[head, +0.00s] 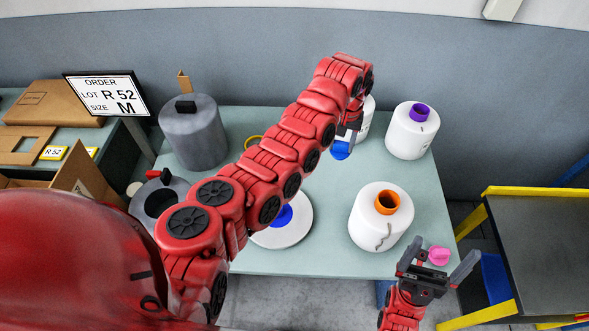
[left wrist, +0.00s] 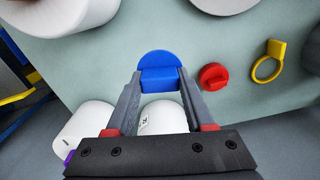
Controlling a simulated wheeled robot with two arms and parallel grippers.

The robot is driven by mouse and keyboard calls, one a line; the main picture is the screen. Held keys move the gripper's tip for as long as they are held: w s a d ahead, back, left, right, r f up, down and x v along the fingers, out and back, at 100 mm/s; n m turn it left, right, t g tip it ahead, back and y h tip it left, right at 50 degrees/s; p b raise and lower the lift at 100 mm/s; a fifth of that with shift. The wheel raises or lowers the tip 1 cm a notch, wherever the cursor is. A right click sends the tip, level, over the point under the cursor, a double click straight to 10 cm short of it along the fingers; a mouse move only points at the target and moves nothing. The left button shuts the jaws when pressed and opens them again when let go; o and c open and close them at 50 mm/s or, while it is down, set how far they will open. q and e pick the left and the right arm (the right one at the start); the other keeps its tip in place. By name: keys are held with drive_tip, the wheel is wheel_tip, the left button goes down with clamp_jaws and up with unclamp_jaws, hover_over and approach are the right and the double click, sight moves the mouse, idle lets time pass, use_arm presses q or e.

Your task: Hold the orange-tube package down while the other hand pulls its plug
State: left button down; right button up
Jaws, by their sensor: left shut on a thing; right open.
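The orange-tube package (head: 372,232) is a white bobbin standing upright on the table's right part. Its orange tube (head: 387,203) faces up and looks hollow, with no plug standing out of it. A dark wavy mark or thread shows on its side. My left gripper (head: 346,143) is beyond that package, apart from it, shut on a blue plug (left wrist: 159,72), which also shows in the head view (head: 341,150). My right gripper (head: 432,268) is open and empty at the table's front right corner, in front of the package. A pink plug (head: 438,255) lies just beyond it.
A purple-tube package (head: 410,135) stands at the back right, with another white package (left wrist: 163,118) beside it. A white round piece with blue centre (head: 285,234) is partly under my left arm. A red plug (left wrist: 213,77) and yellow ring (left wrist: 269,63) lie nearby.

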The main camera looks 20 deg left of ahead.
use_arm(q)
drive_tip(key=s+a+f+n+p, duration=0.25)
drive_tip(key=s+f+p, duration=0.25)
drive_tip(key=s+f, duration=0.65)
drive_tip(key=w+a+b, duration=0.1)
drive_tip(key=w+b, duration=0.1)
drive_tip(key=w+a+b, duration=0.2)
drive_tip(key=b, duration=0.1)
drive_tip(key=w+a+b, duration=0.2)
drive_tip(key=shift+a+f+b, duration=0.15)
drive_tip(key=shift+f+b, duration=0.2)
drive_tip(key=shift+b, duration=0.05)
drive_tip(key=w+a, duration=0.1)
drive_tip(key=w+a+r, duration=0.1)
drive_tip(key=w, duration=0.1)
drive_tip(key=shift+w, duration=0.2)
drive_tip(key=shift+w+a, duration=0.15)
drive_tip(key=shift+w, duration=0.15)
drive_tip(key=shift+w+a+f+p, duration=0.15)
drive_tip(key=shift+w+a+p, duration=0.25)
drive_tip(key=shift+w, duration=0.35)
drive_tip(key=shift+s+f+p, duration=0.1)
drive_tip(key=shift+f+p, duration=0.3)
drive_tip(key=shift+f, duration=1.4)
